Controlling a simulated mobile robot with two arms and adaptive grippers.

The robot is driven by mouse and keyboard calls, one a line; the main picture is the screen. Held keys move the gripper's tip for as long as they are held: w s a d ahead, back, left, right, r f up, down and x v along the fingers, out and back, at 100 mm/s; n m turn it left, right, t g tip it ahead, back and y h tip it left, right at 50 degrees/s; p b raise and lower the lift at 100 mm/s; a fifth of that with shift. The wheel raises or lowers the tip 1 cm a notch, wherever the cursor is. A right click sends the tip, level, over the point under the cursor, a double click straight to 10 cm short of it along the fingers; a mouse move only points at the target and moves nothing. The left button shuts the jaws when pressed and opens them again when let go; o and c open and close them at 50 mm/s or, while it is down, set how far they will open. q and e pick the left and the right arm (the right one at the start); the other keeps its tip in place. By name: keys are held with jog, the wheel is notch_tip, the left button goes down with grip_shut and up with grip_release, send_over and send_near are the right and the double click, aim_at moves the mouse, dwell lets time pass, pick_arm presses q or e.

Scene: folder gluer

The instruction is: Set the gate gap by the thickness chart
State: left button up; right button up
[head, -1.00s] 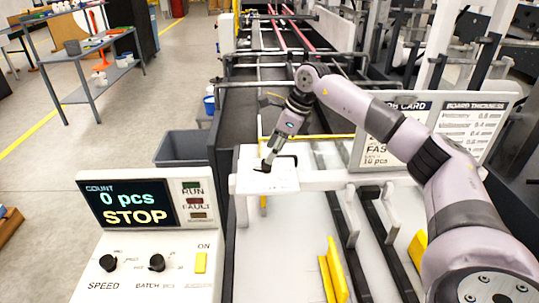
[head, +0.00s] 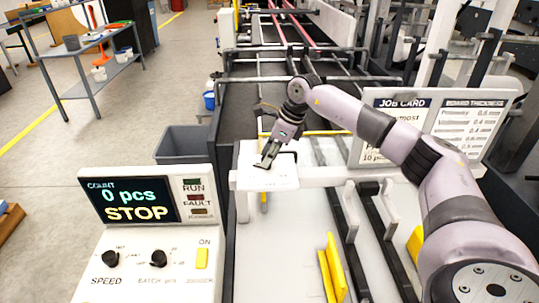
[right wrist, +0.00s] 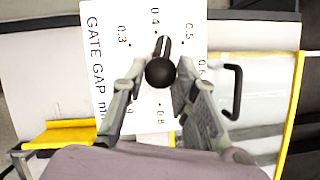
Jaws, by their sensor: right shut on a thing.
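The gate gap plate (head: 286,180) is white. In the right wrist view the plate (right wrist: 108,75) carries printed values, with 0.3, 0.4 and 0.5 readable. A black knob (right wrist: 160,73) with a pointer stands on it. The pointer is directed between 0.4 and 0.5, closer to 0.4. My right gripper (head: 264,163) is at the plate; in the right wrist view its fingers (right wrist: 157,78) are shut on the knob from both sides. The board thickness chart (head: 472,122) is at the right, its figures too small to read surely. The job card (head: 388,103) is partly behind my right arm. My left gripper is out of view.
The control panel (head: 140,270) at the lower left shows 0 pcs and STOP, with speed and batch knobs and a yellow ON switch (head: 202,258). A grey bin (head: 183,145) stands behind it. Yellow guides (head: 333,268) and dark rails lie right of the plate.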

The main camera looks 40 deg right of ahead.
grip_shut()
jog(key=shift+m, duration=0.3)
jog(key=m+t+h+b, duration=0.1)
jog(key=m, duration=0.2)
jog(key=shift+s+a, duration=0.1)
jog(key=shift+a, duration=0.05)
jog(key=shift+m+h+b, duration=0.4)
jog(key=shift+m+b, duration=0.05)
jog(key=shift+m, duration=0.55)
jog(key=shift+r, duration=0.1)
jog(key=o, duration=0.6)
grip_release()
